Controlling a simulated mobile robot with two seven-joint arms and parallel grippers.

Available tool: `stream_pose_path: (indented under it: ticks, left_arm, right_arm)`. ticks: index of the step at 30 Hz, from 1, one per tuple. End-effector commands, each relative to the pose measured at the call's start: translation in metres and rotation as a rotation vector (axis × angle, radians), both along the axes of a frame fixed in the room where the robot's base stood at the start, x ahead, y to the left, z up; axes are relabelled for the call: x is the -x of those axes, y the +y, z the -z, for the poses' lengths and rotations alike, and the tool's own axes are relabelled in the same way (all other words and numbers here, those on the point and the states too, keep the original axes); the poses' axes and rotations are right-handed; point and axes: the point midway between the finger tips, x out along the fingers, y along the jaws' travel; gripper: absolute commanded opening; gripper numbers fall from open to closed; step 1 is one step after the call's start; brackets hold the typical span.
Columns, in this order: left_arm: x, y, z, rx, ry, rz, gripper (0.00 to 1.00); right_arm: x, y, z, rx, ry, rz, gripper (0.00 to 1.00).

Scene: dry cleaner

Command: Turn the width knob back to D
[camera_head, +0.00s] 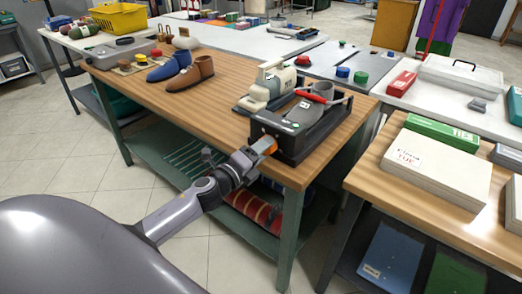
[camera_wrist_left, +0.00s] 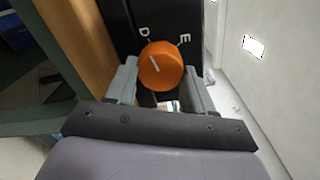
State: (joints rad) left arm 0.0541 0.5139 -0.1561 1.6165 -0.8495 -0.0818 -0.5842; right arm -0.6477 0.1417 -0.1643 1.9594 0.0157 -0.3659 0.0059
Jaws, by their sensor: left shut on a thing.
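The orange width knob (camera_head: 265,145) is on the front end of a black machine (camera_head: 298,128) at the near corner of the wooden table. In the left wrist view the knob (camera_wrist_left: 161,66) stands between the letters D, at upper left, and E, at upper right. My left gripper (camera_wrist_left: 162,84) is shut on the knob, one grey finger on each side. It also shows in the head view (camera_head: 256,150). My right gripper is not in view.
A red-handled tool (camera_head: 312,96) lies on top of the machine, with a cream device (camera_head: 272,82) behind it. Brown and blue shoes (camera_head: 190,74) stand farther left on the table (camera_head: 215,95). A second table with white boxes (camera_head: 435,167) is at right.

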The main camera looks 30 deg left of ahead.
Motion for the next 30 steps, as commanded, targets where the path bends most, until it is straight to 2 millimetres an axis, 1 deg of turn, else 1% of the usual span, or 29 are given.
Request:
stream_pose_path:
  ticks: [6, 19, 20, 21, 22, 30]
  left_arm:
    - [0.0002, -0.0002, 0.0004, 0.041, 0.005, 0.001, 0.22]
    - [0.0002, -0.0002, 0.0005, 0.049, 0.005, 0.001, 0.22]
    - [0.0002, -0.0002, 0.0004, 0.049, 0.005, 0.001, 0.62]
    - [0.0002, -0.0002, 0.0004, 0.048, 0.005, 0.001, 0.75]
    - [0.0001, -0.0003, 0.0004, 0.048, 0.005, 0.001, 0.78]
    - [0.0005, -0.0002, 0.0003, 0.046, 0.005, 0.0, 0.78]
  right_arm:
    - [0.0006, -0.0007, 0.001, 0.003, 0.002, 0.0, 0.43]
    - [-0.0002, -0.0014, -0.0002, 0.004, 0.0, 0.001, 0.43]
    - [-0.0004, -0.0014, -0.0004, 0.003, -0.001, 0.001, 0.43]
    - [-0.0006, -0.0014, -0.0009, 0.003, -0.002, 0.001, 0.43]
    - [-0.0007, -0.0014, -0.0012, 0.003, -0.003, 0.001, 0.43]
    - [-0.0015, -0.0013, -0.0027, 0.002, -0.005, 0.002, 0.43]
